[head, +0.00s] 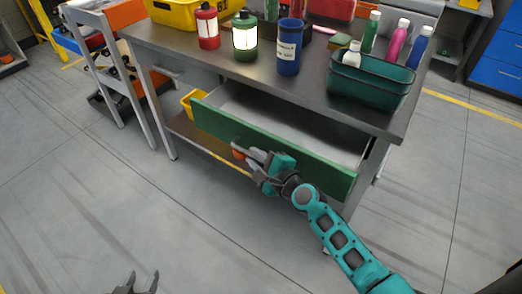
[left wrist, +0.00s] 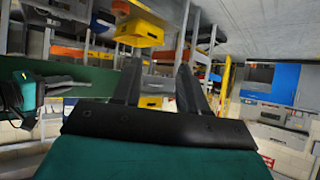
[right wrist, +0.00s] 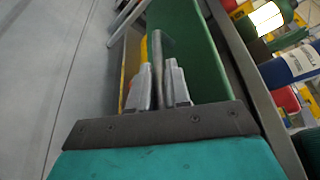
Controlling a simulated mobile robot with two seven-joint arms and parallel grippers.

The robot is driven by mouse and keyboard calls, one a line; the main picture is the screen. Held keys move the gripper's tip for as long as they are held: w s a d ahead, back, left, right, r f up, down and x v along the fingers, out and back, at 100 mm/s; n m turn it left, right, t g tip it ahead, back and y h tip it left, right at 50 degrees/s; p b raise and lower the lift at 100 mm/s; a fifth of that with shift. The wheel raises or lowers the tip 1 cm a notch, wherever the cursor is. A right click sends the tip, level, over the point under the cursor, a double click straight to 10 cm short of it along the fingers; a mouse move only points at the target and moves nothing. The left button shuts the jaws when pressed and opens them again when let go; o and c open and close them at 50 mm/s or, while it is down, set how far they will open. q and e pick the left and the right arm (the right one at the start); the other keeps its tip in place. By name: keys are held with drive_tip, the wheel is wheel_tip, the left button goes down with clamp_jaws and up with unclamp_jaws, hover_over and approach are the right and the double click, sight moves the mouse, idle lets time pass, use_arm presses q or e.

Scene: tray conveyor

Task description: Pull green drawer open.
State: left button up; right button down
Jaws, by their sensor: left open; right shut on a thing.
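The green drawer (head: 215,122) under the metal workbench is pulled out, and its empty grey inside shows. My right gripper (head: 250,157) is at the front of the drawer, shut on its grey bar handle (right wrist: 163,45). The right wrist view shows the handle between the fingers, beside the green drawer front (right wrist: 200,55). The rest of the handle is mostly hidden by my gripper in the head view. My left gripper (head: 138,284) is low at the bottom left, open and empty, apart from the drawer.
A yellow bin (head: 190,101) sits on the lower shelf. The floor in front is clear.

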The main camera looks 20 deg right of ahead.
use_arm(q)
drive_tip(key=shift+s+a+r+y+p, duration=0.3)
drive_tip(key=shift+s+a+p, duration=0.15)
drive_tip(key=shift+p, duration=0.25)
use_arm(e)
drive_tip(key=s+a, duration=0.3)
drive_tip(key=a, duration=0.1)
drive_tip(key=shift+s+a, duration=0.4)
use_arm(q)
drive_tip(key=shift+f, duration=0.1)
use_arm(e)
drive_tip(key=c, duration=1.2)
unclamp_jaws()
use_arm(q)
drive_tip(key=shift+d, duration=0.1)
use_arm(e)
drive_tip(key=shift+o, duration=0.2)
drive_tip(key=shift+s, duration=0.1)
use_arm(q)
drive_tip(key=shift+w+r, duration=0.15)
drive_tip(key=shift+r, duration=0.15)
use_arm(e)
drive_tip(key=v, duration=1.2)
drive_tip(key=shift+s, duration=0.35)
drive_tip(key=shift+d+r, duration=0.1)
